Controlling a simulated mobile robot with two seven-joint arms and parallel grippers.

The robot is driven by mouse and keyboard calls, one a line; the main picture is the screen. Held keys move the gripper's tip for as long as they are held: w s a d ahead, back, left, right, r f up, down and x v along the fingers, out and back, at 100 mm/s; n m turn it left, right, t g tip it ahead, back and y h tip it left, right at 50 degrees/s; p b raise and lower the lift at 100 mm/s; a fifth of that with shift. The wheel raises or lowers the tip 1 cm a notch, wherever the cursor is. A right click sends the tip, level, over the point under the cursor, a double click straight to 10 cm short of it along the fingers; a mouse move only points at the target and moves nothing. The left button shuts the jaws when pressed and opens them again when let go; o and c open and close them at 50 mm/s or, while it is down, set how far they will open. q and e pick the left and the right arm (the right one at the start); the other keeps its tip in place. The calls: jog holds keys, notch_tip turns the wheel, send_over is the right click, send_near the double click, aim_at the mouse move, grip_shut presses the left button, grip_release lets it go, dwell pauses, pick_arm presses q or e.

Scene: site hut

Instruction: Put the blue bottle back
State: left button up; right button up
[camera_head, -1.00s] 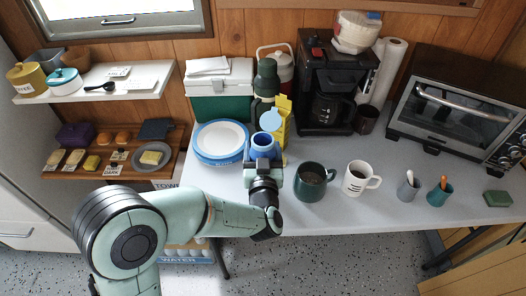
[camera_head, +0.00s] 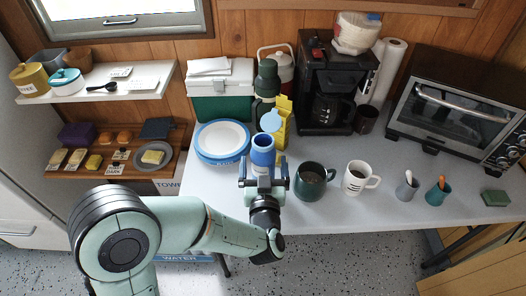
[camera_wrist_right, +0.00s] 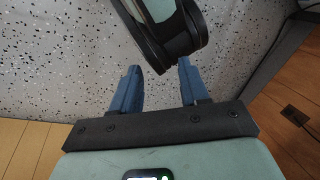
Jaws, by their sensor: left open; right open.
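The blue bottle (camera_head: 263,153) stands upright on the grey table, with its round light-blue lid (camera_head: 271,121) tilted open behind its top. My left gripper (camera_head: 264,183) is just in front of the bottle, with its fingers open. The fingers look apart from the bottle, but I cannot tell the exact gap. My right gripper (camera_wrist_right: 155,88) shows in the right wrist view with its two blue fingers apart and nothing between them. A dark and pale-green arm part of mine passes beyond its fingertips, above the speckled floor.
Blue-rimmed plates (camera_head: 222,141) stand left of the bottle. A yellow carton (camera_head: 283,122) and a green flask (camera_head: 266,84) are behind it. A dark green mug (camera_head: 311,180) and a white mug (camera_head: 356,178) stand to the right.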

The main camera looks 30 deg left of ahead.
pick_arm(q)
jog(key=v, duration=0.4)
jog(key=shift+r, duration=0.1)
jog(key=b+v, duration=0.1)
jog(key=v, duration=0.1)
jog(key=shift+s+d, duration=0.2)
jog(key=shift+s, duration=0.1)
pick_arm(e)
jog(key=shift+w+d+f, duration=0.4)
jog(key=shift+w+f, duration=0.25)
jog(key=shift+w, duration=0.15)
jog(key=shift+s, duration=0.1)
